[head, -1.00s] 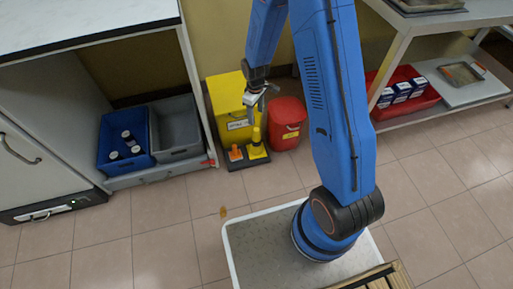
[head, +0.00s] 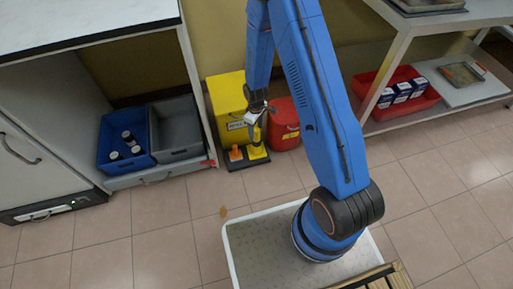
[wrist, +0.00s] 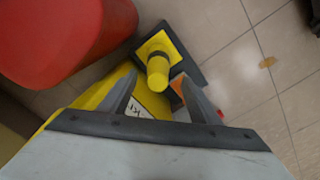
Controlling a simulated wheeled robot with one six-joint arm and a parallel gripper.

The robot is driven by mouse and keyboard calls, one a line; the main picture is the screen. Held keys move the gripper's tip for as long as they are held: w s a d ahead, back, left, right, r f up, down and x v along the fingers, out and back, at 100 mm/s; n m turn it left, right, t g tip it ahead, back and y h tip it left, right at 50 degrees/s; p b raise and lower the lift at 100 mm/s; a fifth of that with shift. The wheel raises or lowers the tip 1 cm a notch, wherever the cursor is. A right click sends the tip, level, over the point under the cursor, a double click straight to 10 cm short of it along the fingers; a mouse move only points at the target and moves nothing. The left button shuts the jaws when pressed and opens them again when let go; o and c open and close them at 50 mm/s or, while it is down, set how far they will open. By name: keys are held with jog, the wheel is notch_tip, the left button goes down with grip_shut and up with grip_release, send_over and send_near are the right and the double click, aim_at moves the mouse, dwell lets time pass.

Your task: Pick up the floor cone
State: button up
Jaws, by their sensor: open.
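The yellow floor cone (head: 257,151) stands upright on a dark base on the floor, beside a smaller orange item (head: 235,154). It also shows in the wrist view (wrist: 158,68), with a square yellow foot and a dark band. My gripper (head: 254,120) is open and empty, pointing down just above the cone in the head view. In the wrist view my gripper's two fingers (wrist: 158,88) are spread on either side of the cone's near end. The cone appears roughly centred between them. I cannot tell how much height separates the fingertips from the cone.
A yellow bin (head: 228,103) stands behind and left of the cone, and a red bin (head: 284,124) stands close on its right. A blue crate (head: 110,155) and a grey crate (head: 177,140) sit on a low shelf further left.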

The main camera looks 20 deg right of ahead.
aim_at(257, 135)
jog(key=shift+w+d+f, duration=0.1)
jog(key=shift+f, duration=1.2)
jog(key=shift+d+f, duration=0.1)
jog(key=shift+f, duration=1.2)
grip_shut()
